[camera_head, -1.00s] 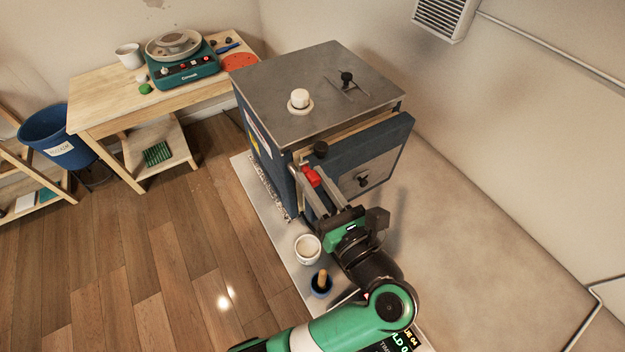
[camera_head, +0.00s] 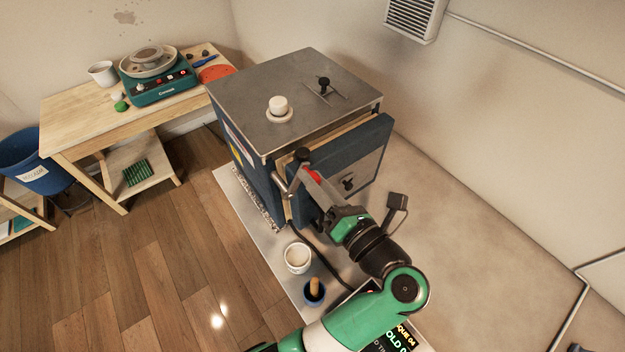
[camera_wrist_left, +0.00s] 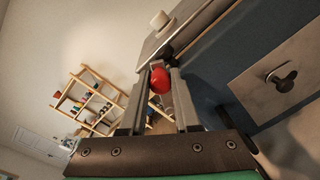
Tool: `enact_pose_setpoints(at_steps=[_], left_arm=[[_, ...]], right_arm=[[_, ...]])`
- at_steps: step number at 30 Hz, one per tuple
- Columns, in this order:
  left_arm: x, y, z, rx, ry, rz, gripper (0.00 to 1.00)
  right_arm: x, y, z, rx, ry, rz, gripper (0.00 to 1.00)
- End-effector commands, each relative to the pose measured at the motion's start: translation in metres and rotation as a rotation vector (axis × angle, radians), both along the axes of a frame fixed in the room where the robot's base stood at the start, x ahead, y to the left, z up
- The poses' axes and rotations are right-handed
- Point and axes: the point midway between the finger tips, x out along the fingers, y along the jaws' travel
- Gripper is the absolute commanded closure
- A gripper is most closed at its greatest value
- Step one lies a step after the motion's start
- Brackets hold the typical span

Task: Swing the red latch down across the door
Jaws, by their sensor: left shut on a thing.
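The blue kiln (camera_head: 240,150) stands with its blue door (camera_head: 378,150) on its right side, a pale edge showing between them. The red latch (camera_head: 313,177) shows as a small red patch beside the door's near edge, mostly hidden by my gripper. In the left wrist view its red knob (camera_wrist_left: 160,80) sits between my two fingers. My left gripper (camera_head: 306,172) is shut on the red latch, its fingers pointing up and left toward the kiln corner. A dark round knob (camera_head: 302,155) is just above the fingertips. My right gripper is not in view.
A white plug (camera_head: 278,106) sits on the kiln's metal top (camera_head: 320,85). A wooden table (camera_head: 75,125) stands at left. Floor beyond the door is clear.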

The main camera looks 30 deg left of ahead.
Motion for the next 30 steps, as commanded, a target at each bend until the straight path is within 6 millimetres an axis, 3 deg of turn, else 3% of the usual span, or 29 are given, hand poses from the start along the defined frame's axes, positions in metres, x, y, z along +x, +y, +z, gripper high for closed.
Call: enact_pose_setpoints(at_steps=[11, 12, 16, 25, 30], left_arm=[[0.000, 0.000, 0.000, 0.001, 0.004, -0.001, 1.00], [0.000, 0.000, 0.000, 0.001, 0.004, -0.001, 0.64], [0.000, 0.000, 0.000, 0.001, 0.004, -0.001, 0.41], [-0.001, -0.002, 0.000, 0.001, 0.004, -0.001, 0.40], [-0.010, -0.023, 0.000, 0.002, 0.003, -0.004, 0.40]], right_arm=[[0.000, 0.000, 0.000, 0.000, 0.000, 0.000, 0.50], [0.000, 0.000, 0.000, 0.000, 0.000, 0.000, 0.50], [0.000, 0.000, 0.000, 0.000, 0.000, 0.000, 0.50], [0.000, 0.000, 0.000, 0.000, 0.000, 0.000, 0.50], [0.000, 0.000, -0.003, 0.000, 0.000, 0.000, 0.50]])
